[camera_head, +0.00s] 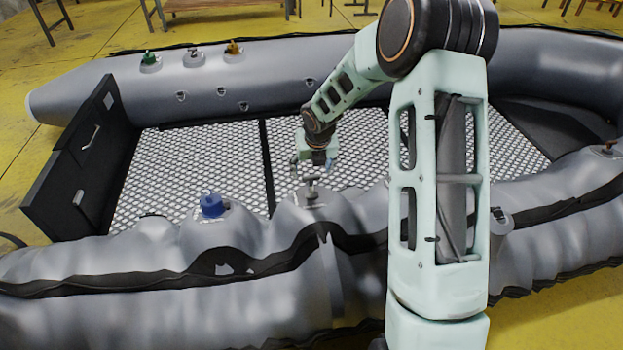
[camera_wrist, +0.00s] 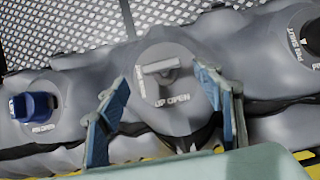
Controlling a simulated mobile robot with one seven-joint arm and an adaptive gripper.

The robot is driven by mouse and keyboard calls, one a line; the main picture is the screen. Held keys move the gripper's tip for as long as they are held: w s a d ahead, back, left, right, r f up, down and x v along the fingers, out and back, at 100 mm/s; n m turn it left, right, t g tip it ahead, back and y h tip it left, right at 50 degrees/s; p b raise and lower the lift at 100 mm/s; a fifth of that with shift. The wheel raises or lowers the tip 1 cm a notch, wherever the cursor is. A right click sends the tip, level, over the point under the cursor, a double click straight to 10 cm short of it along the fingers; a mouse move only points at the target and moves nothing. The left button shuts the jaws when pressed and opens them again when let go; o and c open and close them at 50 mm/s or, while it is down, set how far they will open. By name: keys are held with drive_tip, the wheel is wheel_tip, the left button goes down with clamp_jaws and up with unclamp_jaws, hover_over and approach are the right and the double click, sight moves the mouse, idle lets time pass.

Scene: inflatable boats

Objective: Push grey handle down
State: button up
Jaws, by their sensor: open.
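A grey T-shaped handle (camera_head: 311,188) stands on a round grey valve plate on the near tube of the inflatable boat. In the wrist view the grey handle (camera_wrist: 160,67) lies between and beyond my fingertips, with "UP OPEN" lettered on its plate. My gripper (camera_wrist: 163,97) is open, its two blue-grey fingers spread to either side of the plate, with nothing between them. In the head view my gripper (camera_head: 316,168) hangs just beyond the handle, partly hidden by my wrist. Any contact cannot be told. Another grey handle (camera_head: 194,54) is on the far tube.
A blue handle (camera_head: 212,205) sits left of the grey one on the near tube; it also shows in the wrist view (camera_wrist: 36,106). A dark knob (camera_wrist: 312,38) is at the right there. Green (camera_head: 149,58) and orange (camera_head: 233,48) handles stand on the far tube.

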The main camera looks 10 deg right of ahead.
sight(311, 177)
drive_tip(key=shift+b+x, duration=0.5)
drive_tip(key=shift+x, duration=1.5)
drive_tip(key=shift+c, duration=0.5)
